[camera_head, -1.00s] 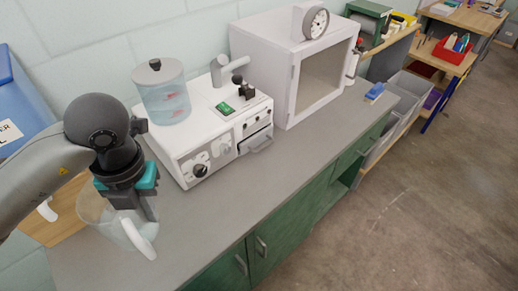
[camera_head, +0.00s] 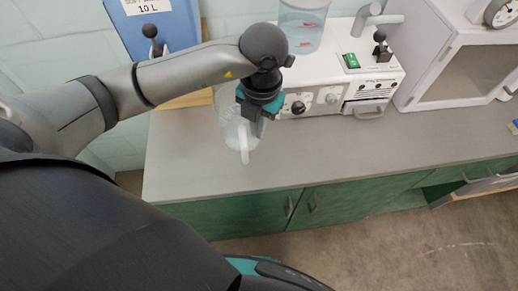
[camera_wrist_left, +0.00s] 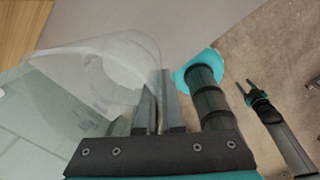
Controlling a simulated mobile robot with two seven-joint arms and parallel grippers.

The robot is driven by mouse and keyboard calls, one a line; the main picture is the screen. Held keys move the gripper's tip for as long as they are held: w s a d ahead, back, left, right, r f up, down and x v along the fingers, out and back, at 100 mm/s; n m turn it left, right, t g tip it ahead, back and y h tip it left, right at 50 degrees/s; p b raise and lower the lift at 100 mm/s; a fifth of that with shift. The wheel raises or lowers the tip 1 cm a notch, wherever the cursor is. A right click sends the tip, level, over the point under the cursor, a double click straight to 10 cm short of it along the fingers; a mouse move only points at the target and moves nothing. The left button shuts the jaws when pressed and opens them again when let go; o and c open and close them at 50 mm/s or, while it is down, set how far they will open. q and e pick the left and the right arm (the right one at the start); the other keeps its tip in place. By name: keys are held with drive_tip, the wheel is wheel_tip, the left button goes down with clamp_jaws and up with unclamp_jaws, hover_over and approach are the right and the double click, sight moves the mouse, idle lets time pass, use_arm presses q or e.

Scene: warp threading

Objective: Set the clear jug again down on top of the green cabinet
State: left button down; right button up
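The clear jug (camera_head: 230,128) is over the left part of the green cabinet's grey top (camera_head: 190,165), with its white handle (camera_head: 244,150) towards the front edge. Whether its base touches the top I cannot tell. My left gripper (camera_head: 261,128) is at the jug's right side. In the left wrist view, its two fingers (camera_wrist_left: 159,100) are close together on the wall of the jug (camera_wrist_left: 75,62). My right gripper (camera_wrist_left: 247,90) shows in the left wrist view, open and empty over the floor, away from the cabinet.
A wooden board (camera_head: 190,99) lies behind the jug. A white machine (camera_head: 325,92) with a clear tank (camera_head: 303,28) stands just right of the gripper. A blue container (camera_head: 160,25) is at the back left. The top's front strip is clear.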

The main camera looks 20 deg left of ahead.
use_arm(q)
drive_tip(key=shift+f+b, duration=0.35)
drive_tip(key=shift+f, duration=4.65)
drive_tip(key=shift+f, duration=0.15)
drive_tip(key=c, duration=1.5)
unclamp_jaws()
drive_tip(key=shift+f, duration=0.1)
drive_tip(key=o, duration=0.4)
drive_tip(key=shift+o, duration=0.2)
